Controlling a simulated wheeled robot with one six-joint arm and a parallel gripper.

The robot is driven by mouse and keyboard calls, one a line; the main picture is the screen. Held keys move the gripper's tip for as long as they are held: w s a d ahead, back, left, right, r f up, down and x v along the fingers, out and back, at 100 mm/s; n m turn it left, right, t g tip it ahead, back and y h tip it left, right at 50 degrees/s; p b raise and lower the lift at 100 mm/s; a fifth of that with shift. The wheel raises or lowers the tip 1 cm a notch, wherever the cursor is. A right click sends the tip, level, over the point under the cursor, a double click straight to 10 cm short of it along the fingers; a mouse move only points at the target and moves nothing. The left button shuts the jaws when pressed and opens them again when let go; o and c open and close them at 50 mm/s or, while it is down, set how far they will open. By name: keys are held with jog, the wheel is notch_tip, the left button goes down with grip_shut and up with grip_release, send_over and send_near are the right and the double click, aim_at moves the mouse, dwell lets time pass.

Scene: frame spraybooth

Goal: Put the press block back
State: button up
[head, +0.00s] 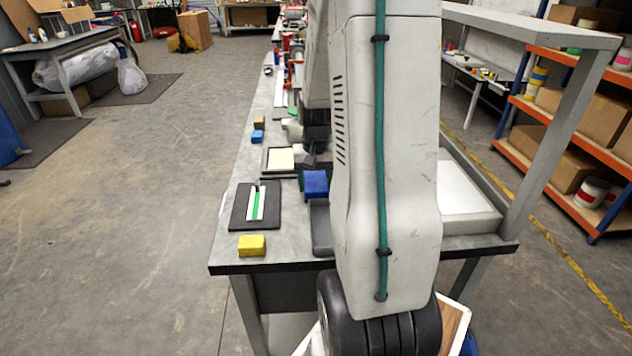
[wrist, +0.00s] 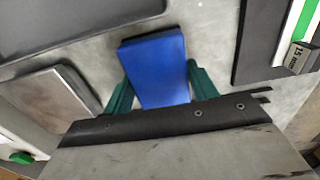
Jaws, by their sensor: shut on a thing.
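A blue block with a dark far edge, which fits the press block, sits between the green fingers of my gripper (wrist: 160,88) in the wrist view (wrist: 158,62). The fingers are shut on its two sides. In the head view the same blue block (head: 316,184) shows just left of my arm, over the bench (head: 284,220), with a green finger (head: 301,180) at its left side. My arm hides part of the gripper there. I cannot tell whether the block touches the bench top.
A dark mat (head: 237,222) with a white and green strip lies left of the block. A yellow block (head: 252,245) is near the bench's front edge. A dark tray (head: 321,238) lies right, partly behind my arm. A framed cream panel (head: 279,160) and small blocks lie farther back.

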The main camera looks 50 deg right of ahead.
aim_at(316, 181)
jog(key=o, duration=0.9)
jog(key=shift+f, duration=0.1)
notch_tip(316, 181, up, 12)
jog(key=a+r+n, duration=0.2)
jog(key=a+r, duration=0.2)
jog(key=a, duration=0.5)
jog(key=s+a+r+n, duration=0.1)
jog(key=s+a+n, duration=0.1)
jog(key=s+a, duration=0.2)
jog(key=s+a+n, duration=0.3)
jog(key=s+a, duration=0.1)
jog(key=a, duration=0.6)
jog(key=s+a+r+n+t, duration=0.1)
jog(key=s+a+n, duration=0.1)
jog(key=s+a, duration=0.2)
jog(key=shift+s+a+r+n, duration=0.2)
jog(key=shift+a, duration=0.65)
jog(key=shift+s+a+r+n, duration=0.15)
jog(key=shift+s+a+n, duration=0.05)
jog(key=shift+a, duration=0.6)
